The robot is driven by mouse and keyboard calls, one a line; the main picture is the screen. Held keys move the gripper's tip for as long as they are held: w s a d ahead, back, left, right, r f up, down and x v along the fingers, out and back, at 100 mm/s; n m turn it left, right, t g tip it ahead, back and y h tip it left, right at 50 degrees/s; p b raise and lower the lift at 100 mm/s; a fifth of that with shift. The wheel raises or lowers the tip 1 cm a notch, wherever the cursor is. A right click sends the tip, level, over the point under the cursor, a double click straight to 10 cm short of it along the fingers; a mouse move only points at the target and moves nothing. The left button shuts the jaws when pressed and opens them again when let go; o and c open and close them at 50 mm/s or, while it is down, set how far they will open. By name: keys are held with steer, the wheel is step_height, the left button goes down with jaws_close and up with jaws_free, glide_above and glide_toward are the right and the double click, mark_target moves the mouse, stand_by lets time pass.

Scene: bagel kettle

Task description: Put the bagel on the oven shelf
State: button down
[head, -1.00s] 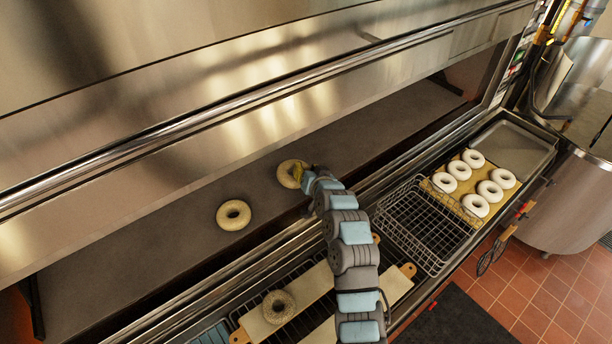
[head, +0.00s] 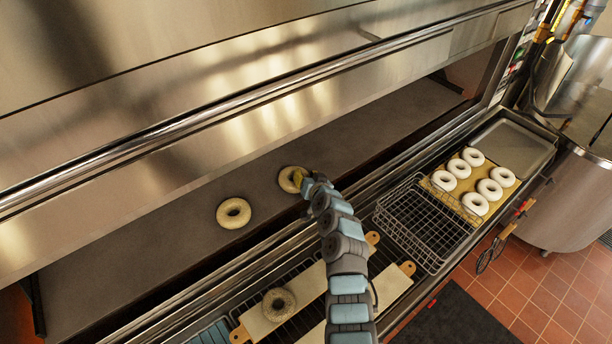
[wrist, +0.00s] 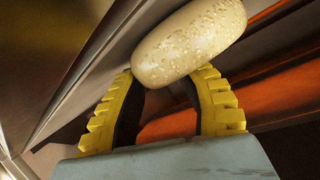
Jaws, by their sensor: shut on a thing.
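A pale seeded bagel (wrist: 188,42) is between the yellow fingertips of my gripper (wrist: 164,92) in the wrist view. In the head view the same bagel (head: 287,179) is over the dark oven shelf (head: 160,240), with my gripper (head: 299,178) at its right side. My gripper is shut on it. Whether the bagel touches the shelf cannot be told. Another bagel (head: 233,213) lies flat on the shelf to the left. A seeded bagel (head: 279,304) lies on a pale board (head: 313,283) in front of the oven.
A wire basket (head: 425,222) stands right of my arm. Several white rings (head: 474,157) lie on a tan board beside an empty metal tray (head: 517,143). The oven's steel front (head: 250,95) hangs over the shelf. The shelf's right part is clear.

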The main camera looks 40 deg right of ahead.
steer(key=shift+f, duration=0.1)
steer(key=c, duration=0.7)
jaws_free()
steer(key=shift+v, duration=0.85)
steer(key=shift+s+a+r, duration=0.25)
steer(key=shift+s, duration=0.35)
steer(key=shift+v, duration=2.35)
steer(key=shift+s+a+r, duration=0.2)
steer(key=shift+s, duration=0.45)
steer(key=shift+b+v, duration=0.45)
steer(key=shift+v, duration=0.95)
